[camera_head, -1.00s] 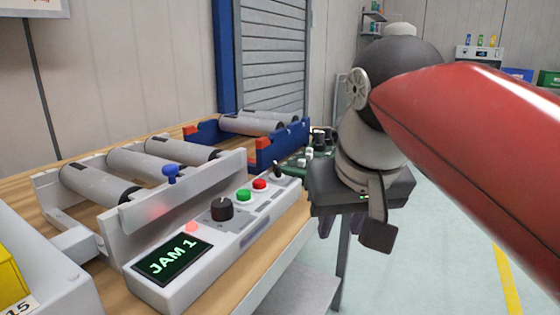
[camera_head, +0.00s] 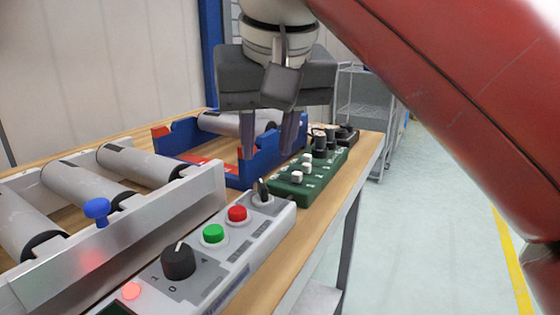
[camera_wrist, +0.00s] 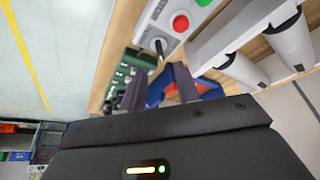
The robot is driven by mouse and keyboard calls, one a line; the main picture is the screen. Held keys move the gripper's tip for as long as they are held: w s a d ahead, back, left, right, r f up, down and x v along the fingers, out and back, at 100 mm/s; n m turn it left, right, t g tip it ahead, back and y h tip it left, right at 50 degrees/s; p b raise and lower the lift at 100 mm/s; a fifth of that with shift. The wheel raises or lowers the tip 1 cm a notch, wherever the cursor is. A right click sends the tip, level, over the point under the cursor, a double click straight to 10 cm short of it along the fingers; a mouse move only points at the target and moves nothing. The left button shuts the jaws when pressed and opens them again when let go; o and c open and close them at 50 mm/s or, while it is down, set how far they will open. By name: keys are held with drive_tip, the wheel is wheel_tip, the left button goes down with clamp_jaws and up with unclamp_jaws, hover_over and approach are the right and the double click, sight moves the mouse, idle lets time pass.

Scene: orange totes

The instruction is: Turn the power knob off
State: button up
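The light grey control panel (camera_head: 235,273) runs along the bench's front edge. It bears a large black rotary knob (camera_head: 178,261) with marks including 1 and 0, and a small black selector knob (camera_head: 262,191) at its far end. I cannot read which one is the power knob. The small selector also shows in the wrist view (camera_wrist: 160,47). My gripper (camera_head: 267,150) is open and empty, fingers pointing down. It appears above and beyond the panel's far end, apart from the knobs. Its fingers show in the wrist view (camera_wrist: 160,84), in line with the small selector.
A green button (camera_head: 214,234) and a red button (camera_head: 237,214) sit between the knobs. A red light (camera_head: 131,291) glows. A green control box (camera_head: 310,180) and a blue roller frame (camera_head: 262,160) stand beyond. A roller conveyor (camera_head: 150,163) lies left. The floor right is clear.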

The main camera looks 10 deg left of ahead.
sight(263, 184)
drive_tip(key=b+x, duration=0.1)
drive_tip(key=x, duration=0.3)
drive_tip(key=b+x, duration=0.1)
drive_tip(key=x, duration=0.2)
drive_tip(key=shift+w+a+f, duration=0.1)
drive_tip(key=shift+w+f, duration=0.2)
drive_tip(key=shift+w, duration=0.05)
clamp_jaws()
